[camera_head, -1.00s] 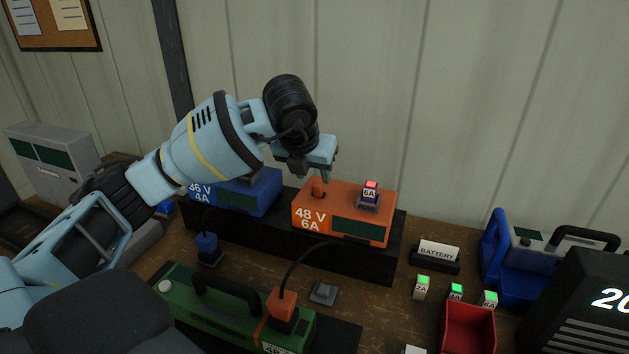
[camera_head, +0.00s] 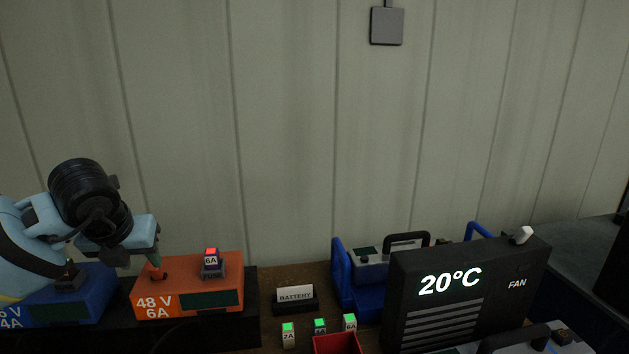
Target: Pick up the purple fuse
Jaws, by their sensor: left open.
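A fuse with a red-lit top, a 6A label and a dark, purplish body (camera_head: 211,260) stands upright in the fuse holder on the orange 48 V 6A charger (camera_head: 190,298). My left gripper (camera_head: 150,260) points down over the left part of this charger, just above its orange knob (camera_head: 158,275), left of the fuse and apart from it. It is open with nothing visible in it; one fingertip is hard to make out. My right gripper is not in view.
Fuses with green tops, a pale 2A (camera_head: 288,335), a darker one (camera_head: 319,327) and a pale 6A (camera_head: 350,323), stand by a red bin (camera_head: 338,344). A BATTERY sign (camera_head: 295,297), a blue-framed unit (camera_head: 345,280) and a black fan box (camera_head: 460,305) stand right. The blue charger (camera_head: 75,300) is left.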

